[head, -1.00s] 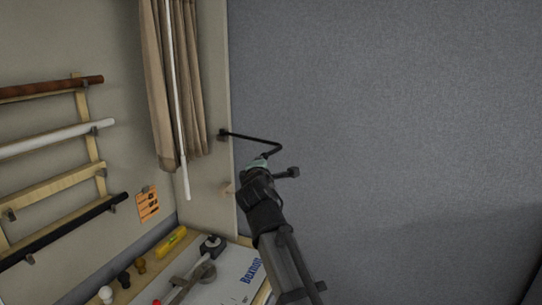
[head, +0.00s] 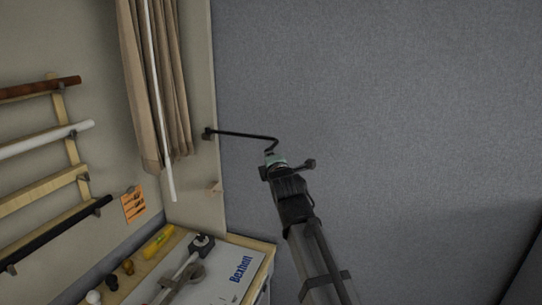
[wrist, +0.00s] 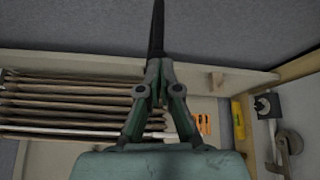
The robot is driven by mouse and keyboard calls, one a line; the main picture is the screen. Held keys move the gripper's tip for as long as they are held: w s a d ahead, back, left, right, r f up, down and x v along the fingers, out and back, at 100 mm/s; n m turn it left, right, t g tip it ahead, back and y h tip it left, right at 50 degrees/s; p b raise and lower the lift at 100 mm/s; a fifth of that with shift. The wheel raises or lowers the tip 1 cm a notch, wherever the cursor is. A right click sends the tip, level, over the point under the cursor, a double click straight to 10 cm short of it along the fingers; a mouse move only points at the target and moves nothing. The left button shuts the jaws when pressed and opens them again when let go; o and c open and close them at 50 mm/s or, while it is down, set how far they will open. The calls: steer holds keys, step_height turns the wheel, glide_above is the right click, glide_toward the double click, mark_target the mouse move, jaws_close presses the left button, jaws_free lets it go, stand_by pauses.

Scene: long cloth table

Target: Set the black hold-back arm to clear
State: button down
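The black hold-back arm (head: 240,134) is a thin bent rod. It runs from a small dark bracket (head: 207,133) on the edge of the pale panel out to the right, then hooks down at its end. My gripper (head: 271,153) is at that hooked end, well clear of the curtain. In the wrist view my gripper's green and grey fingers (wrist: 156,68) come together on the black rod (wrist: 157,30), which rises from between the fingertips. The exact contact is small and partly hidden by the fingers.
A pleated tan curtain (head: 156,85) with a white wand (head: 160,100) hangs left of the bracket. A wooden peg (head: 216,187) is on the panel below. A bench (head: 262,246) with tools and a rack of rods (head: 68,130) are at left. The grey wall at right is bare.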

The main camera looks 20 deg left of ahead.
steer(key=shift+w+r, duration=0.45)
steer(key=shift+w, duration=0.4)
steer(key=s+f+b, duration=0.2)
steer(key=s, duration=0.3)
steer(key=w+d+r+b, duration=0.1)
steer(key=d+b, duration=0.2)
steer(key=d, duration=0.6)
steer(key=shift+w+d, duration=0.2)
steer(key=shift+d, duration=0.05)
steer(key=shift+r, duration=0.1)
